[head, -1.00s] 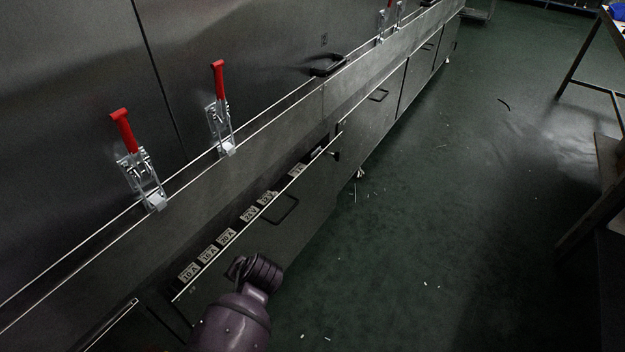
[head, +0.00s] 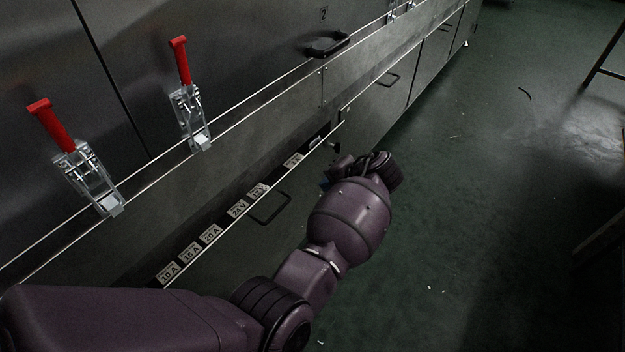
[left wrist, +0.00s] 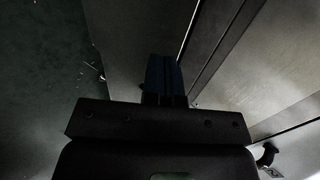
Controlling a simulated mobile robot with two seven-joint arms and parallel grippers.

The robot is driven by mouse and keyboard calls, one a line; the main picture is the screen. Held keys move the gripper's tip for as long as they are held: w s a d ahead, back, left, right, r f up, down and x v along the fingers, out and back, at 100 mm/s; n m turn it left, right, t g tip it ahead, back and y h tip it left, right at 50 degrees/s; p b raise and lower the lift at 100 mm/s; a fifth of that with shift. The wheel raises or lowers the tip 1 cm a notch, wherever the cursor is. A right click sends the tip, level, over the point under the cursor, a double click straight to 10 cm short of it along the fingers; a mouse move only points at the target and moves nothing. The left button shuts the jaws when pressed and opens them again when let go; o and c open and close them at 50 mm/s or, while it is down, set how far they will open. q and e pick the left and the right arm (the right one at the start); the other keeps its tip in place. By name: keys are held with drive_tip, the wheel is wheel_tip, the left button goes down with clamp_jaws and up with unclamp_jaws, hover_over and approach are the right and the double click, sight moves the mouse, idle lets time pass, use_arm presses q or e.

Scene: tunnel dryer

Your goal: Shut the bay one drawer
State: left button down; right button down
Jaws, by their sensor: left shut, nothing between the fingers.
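The bay one drawer (head: 232,252) stands out a little from the grey cabinet, with a row of label cards (head: 211,234) showing in the gap behind its front. Its dark bar handle (head: 270,208) is on the front, left of my gripper. My left gripper (head: 326,184) is by the far end of the drawer front; my wrist hides most of it. In the left wrist view its blue fingers (left wrist: 164,76) are shut and empty, close to a panel with a pale edge. I cannot tell whether they touch it. My right gripper is not in view.
Two red-handled clamps (head: 182,62) and a black handle (head: 328,45) stick out from the cabinet above the drawer. A closed-looking front with a handle (head: 388,79) lies farther along. The green floor (head: 470,220) to the right is mostly clear, with small scraps.

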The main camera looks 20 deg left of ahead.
sight(287, 183)
use_arm(q)
drive_tip(key=b+x, duration=0.1)
drive_tip(key=x, duration=0.3)
drive_tip(key=b+x, duration=0.1)
drive_tip(key=x, duration=0.2)
drive_tip(key=a+r+b+x, duration=0.1)
drive_tip(key=b+x, duration=0.1)
drive_tip(key=x, duration=0.2)
drive_tip(key=shift+w+a+f, duration=0.15)
drive_tip(key=shift+a+f, duration=0.05)
drive_tip(key=shift+a, duration=0.05)
drive_tip(key=shift+w+a+r, duration=0.1)
drive_tip(key=shift+w+a, duration=0.1)
drive_tip(key=shift+a, duration=0.35)
drive_tip(key=shift+w+a+r, duration=0.1)
drive_tip(key=shift+a, duration=0.05)
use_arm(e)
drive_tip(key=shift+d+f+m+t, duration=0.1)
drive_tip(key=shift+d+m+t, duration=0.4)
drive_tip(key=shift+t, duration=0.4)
